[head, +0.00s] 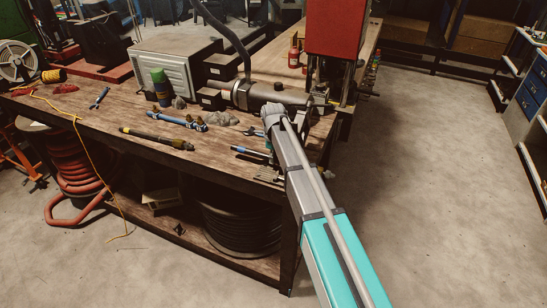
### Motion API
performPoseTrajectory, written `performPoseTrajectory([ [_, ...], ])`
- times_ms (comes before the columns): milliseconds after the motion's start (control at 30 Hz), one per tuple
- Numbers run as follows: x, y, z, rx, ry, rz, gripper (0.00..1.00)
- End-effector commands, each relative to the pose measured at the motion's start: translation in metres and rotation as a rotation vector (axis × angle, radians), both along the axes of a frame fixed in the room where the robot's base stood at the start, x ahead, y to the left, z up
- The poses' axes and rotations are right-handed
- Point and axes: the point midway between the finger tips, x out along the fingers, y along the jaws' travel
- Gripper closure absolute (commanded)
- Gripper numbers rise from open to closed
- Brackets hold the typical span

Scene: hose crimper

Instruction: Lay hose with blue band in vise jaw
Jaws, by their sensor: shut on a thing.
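The hose with the blue band (250,152) is a short dark piece near the bench's front right. Its left end shows, and its right part runs in behind my arm. My gripper (271,148) is mostly hidden by my own forearm at the bench's right end. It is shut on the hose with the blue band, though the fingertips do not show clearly. A grey ribbed block (268,174), perhaps the vise jaw, sits at the front edge just below the hose. I cannot tell whether the hose touches it.
A black hose with a yellowish band (155,138) lies at the front of the wooden bench (95,112). A blue tool (185,122) lies behind it. A dark cylindrical machine (270,96) and a red cabinet (335,27) stand behind my arm. The floor at right is clear.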

Motion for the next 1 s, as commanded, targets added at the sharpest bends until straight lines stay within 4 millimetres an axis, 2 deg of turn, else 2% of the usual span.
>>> performPoseTrajectory([
  [833, 0.0000, -0.0001, -0.0023, 0.000, 0.000, 0.000, 1.00],
  [867, 0.0000, -0.0001, -0.0023, 0.000, 0.000, 0.000, 0.60],
  [1000, 0.0000, -0.0001, -0.0024, 0.000, 0.000, 0.000, 0.34],
])
